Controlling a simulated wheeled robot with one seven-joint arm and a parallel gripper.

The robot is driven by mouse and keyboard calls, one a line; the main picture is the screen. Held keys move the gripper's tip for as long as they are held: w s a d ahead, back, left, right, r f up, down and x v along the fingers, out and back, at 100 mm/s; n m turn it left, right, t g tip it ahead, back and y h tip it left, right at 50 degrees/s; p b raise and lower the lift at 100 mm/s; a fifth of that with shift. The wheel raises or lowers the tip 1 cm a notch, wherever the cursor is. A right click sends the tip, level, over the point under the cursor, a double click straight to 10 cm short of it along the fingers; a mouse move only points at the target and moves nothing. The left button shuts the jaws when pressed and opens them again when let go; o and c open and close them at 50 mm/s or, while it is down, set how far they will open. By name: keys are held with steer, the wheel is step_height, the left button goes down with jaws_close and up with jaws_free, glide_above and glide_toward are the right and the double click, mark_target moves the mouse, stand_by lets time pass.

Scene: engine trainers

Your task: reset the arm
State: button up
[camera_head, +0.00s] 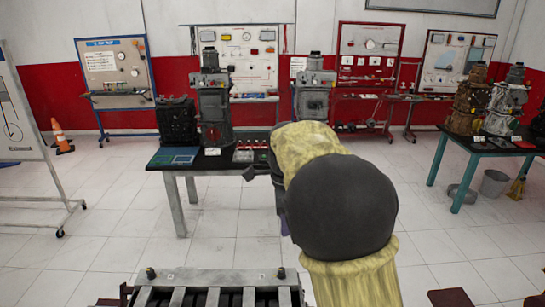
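My arm, yellow with a large dark round joint, rises from the lower right and fills the middle of the head view. A small dark part at its far left side looks like part of my gripper (256,172). The rest of the gripper is hidden behind the arm, so its fingers and anything in them cannot be made out.
A dark-topped table (220,158) with engine trainers stands ahead, partly behind my arm. A teal-legged table (492,146) with more engines is at right, a bucket (494,184) beneath. A whiteboard stand (30,140) and orange cone (61,137) are left.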

steer(key=s+d+f+n+t+b, duration=0.1)
steer(key=s+d+f+n+b, duration=0.1)
steer(key=s+d+f+n, duration=0.3)
steer(key=s+d+f+n+t+b, duration=0.1)
steer(key=s+d+f+n+b, duration=0.2)
steer(key=s+f+n, duration=0.9)
steer(key=s+d, duration=0.1)
steer(key=d, duration=0.1)
steer(key=shift+d+f+n, duration=0.3)
steer(key=shift+d+n, duration=0.1)
